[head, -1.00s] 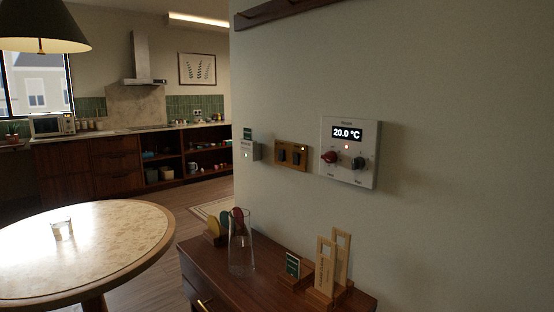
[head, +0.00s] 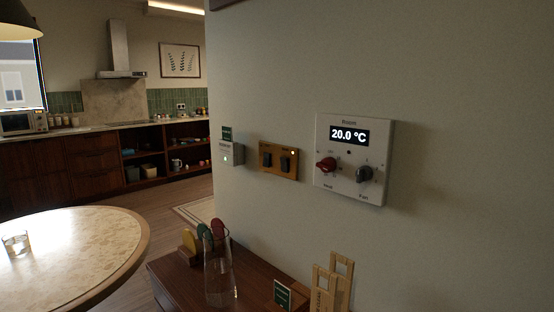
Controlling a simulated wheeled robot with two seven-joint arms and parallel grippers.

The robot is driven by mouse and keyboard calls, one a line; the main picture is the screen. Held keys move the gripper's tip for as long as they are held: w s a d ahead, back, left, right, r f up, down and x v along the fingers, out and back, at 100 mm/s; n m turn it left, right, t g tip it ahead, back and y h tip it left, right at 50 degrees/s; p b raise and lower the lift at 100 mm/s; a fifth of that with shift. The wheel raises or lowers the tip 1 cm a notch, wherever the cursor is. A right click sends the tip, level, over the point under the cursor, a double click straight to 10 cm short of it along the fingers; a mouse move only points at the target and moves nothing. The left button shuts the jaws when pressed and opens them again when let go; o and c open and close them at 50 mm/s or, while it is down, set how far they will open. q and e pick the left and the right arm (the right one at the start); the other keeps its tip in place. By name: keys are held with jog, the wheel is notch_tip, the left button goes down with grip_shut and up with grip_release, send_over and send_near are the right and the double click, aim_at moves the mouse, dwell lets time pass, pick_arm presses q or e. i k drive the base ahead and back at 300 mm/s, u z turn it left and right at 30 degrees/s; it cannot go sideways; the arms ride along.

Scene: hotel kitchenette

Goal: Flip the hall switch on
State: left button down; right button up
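A brass switch plate (head: 278,160) with two dark rocker switches is on the wall, left of the white thermostat panel. A small light glows at its upper right. I cannot read its labels or tell which rocker is the hall one. A small grey box (head: 231,153) with a green light and a dark green tag above it is on the wall to the left of the plate. The thermostat panel (head: 352,158) reads 20.0 °C and has a red knob and a dark knob. Neither of my grippers is in view.
A wooden sideboard (head: 258,276) stands below the switches. On it are a clear glass vase (head: 219,270), coloured discs in a holder, a small green sign (head: 283,295) and wooden tags (head: 331,287). A round table (head: 75,250) with a glass stands at the left.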

aim_at(265, 162)
jog(key=z, duration=2.55)
jog(key=k, duration=1.2)
jog(key=u, duration=1.2)
jog(key=i, duration=1)
